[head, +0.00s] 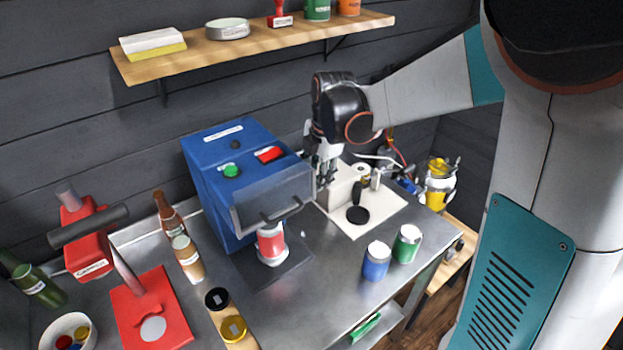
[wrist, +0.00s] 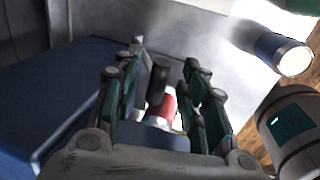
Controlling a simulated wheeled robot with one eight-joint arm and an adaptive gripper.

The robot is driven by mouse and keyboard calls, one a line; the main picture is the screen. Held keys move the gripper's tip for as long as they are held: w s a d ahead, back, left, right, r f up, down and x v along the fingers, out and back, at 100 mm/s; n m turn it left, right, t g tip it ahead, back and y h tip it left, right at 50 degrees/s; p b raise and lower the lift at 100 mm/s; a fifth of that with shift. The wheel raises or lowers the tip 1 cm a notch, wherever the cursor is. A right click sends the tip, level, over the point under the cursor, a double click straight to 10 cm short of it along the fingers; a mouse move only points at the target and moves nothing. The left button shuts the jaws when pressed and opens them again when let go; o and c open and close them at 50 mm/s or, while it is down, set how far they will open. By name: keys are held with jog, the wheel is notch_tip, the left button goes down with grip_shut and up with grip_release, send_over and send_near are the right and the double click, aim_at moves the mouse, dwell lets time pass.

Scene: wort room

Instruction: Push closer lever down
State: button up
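A red press-like device stands at the far left in the head view, with a red head (head: 90,258), a label too small to read surely, and a red base (head: 145,318). A dark grey bar (head: 88,226) crosses its head and looks like the closer lever. My gripper (head: 325,182) hangs right of the blue machine (head: 225,170), far from the red device. In the wrist view my gripper (wrist: 168,100) has its fingers spread, with a red-and-white can (wrist: 167,103) and a dark handle seen beyond the gap. Nothing is held. The red device is not in the wrist view.
The blue machine has a clear guard (head: 270,195) and a red-labelled can (head: 271,243) beneath. A white unit (head: 345,190), a blue can (head: 376,260) and a green can (head: 406,243) are right. A shelf (head: 210,52) hangs above.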

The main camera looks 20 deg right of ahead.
jog(key=shift+w+a+f, duration=0.1)
jog(key=shift+w+f, duration=0.05)
jog(key=shift+f, duration=0.65)
jog(key=shift+w+f, duration=0.15)
jog(key=shift+f, duration=0.6)
grip_shut()
jog(key=shift+s+f+b, duration=0.1)
jog(key=shift+s+b, duration=0.05)
jog(key=shift+b, duration=0.15)
